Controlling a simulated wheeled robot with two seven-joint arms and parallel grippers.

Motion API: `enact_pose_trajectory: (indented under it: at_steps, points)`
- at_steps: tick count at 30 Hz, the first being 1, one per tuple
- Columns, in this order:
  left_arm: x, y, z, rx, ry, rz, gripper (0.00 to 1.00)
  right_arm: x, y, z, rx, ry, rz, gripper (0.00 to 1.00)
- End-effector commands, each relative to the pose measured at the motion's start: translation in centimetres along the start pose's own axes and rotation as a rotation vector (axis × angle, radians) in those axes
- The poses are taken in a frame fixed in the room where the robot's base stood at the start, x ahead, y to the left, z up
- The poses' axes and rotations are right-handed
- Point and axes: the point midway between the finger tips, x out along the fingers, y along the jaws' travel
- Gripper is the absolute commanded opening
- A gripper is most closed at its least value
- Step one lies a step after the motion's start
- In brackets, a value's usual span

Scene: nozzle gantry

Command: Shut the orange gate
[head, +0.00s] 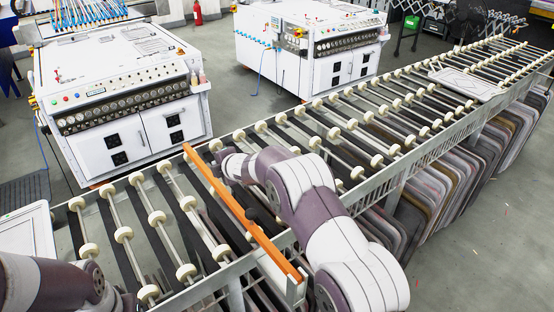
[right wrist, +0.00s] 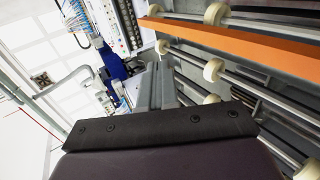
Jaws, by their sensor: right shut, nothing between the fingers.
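The orange gate (head: 238,208) is a long, narrow bar. It lies across the roller conveyor, from the far rail to a bracket at the near rail. In the right wrist view the gate (right wrist: 235,42) runs along the upper right above the rollers. My right gripper (head: 223,160) is shut and empty, just right of the gate's far part. A small gap seems to lie between them, though contact is hard to judge. In the right wrist view my dark gripper (right wrist: 160,125) fills the lower middle. My left arm shows at the lower left; its gripper is out of frame.
The roller conveyor (head: 390,149) runs from lower left to upper right, with a pale panel (head: 468,84) at its far end. Two white machines (head: 120,95) (head: 310,50) stand behind it. Several panels (head: 440,190) are stacked underneath. Another pale panel (head: 27,232) is at the left.

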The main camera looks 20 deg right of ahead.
Motion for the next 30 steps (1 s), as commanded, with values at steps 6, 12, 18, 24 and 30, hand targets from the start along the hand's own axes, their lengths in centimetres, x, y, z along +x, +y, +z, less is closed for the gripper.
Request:
enact_pose_trajectory:
  at_steps: [6, 12, 18, 24, 30]
  points:
    - [3.8, 0.0, 0.5, 0.000, 0.000, 0.000, 0.58, 3.8, -4.2, 0.0, 0.000, 0.001, 0.001, 0.00]
    - [5.2, 0.0, 0.6, 0.000, 0.000, 0.000, 0.58, 5.4, -6.0, 0.0, 0.000, 0.001, 0.001, 0.00]
    - [5.7, 0.0, 0.7, 0.000, 0.000, 0.000, 0.58, 6.0, -6.7, 0.0, 0.001, 0.001, 0.002, 0.00]
    - [5.7, 0.0, 0.7, 0.000, 0.000, 0.000, 0.58, 6.1, -6.9, 0.0, 0.001, 0.001, 0.000, 0.00]
    - [5.7, 0.0, 0.7, 0.000, 0.000, 0.000, 0.58, 6.1, -7.0, -0.1, 0.001, 0.001, -0.003, 0.00]
